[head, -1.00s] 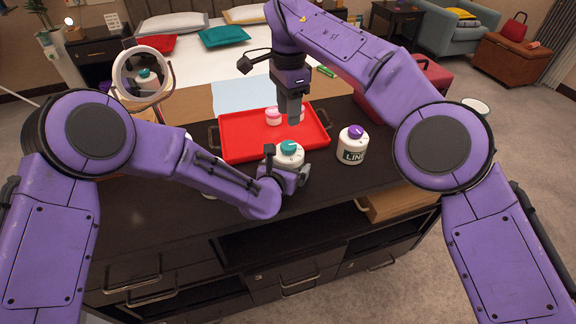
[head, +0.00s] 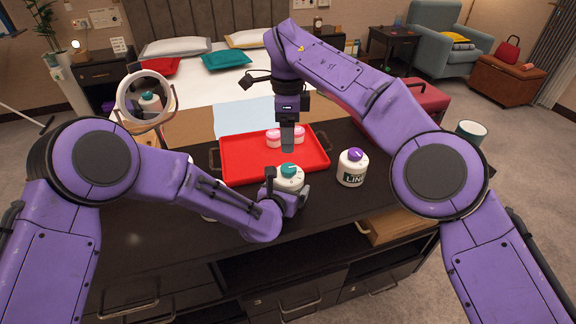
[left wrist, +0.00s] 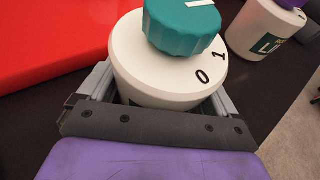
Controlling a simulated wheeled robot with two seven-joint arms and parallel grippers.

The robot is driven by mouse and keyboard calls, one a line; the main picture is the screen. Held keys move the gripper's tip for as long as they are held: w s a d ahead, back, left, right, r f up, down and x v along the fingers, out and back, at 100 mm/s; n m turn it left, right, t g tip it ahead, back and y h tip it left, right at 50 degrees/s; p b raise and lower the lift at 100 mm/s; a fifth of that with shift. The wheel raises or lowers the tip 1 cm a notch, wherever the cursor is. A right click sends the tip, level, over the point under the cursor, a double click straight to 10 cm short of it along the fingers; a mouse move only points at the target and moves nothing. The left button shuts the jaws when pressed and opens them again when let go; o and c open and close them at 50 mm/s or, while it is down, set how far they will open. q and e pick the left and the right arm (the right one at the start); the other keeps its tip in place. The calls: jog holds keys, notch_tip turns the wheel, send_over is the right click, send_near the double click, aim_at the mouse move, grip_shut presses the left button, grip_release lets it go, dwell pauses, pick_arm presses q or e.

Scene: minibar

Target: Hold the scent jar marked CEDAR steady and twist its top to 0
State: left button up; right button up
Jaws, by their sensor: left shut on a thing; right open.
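A white jar (head: 290,184) with a teal top (head: 289,169) stands upright on the dark counter, at the front edge of the red tray. My left gripper (head: 287,196) is shut around its body from the front. The left wrist view shows the same jar (left wrist: 150,65) between the fingers, with the numbers 0 and 1 on its shoulder. Its teal top (left wrist: 183,28) has a white line that points away from the 0. The jar's name label is hidden. My right gripper (head: 287,140) is open and points down, just above the teal top, apart from it.
Another white jar (head: 352,170) with a purple top and a label starting LIN stands to the right. Pink jars (head: 285,136) stand on the red tray (head: 240,170). A round mirror (head: 145,97) stands at the left. The counter right of the purple-topped jar is clear.

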aim_at(288, 167)
notch_tip(288, 167, down, 10)
dwell(0.3)
jog(key=c, duration=1.1)
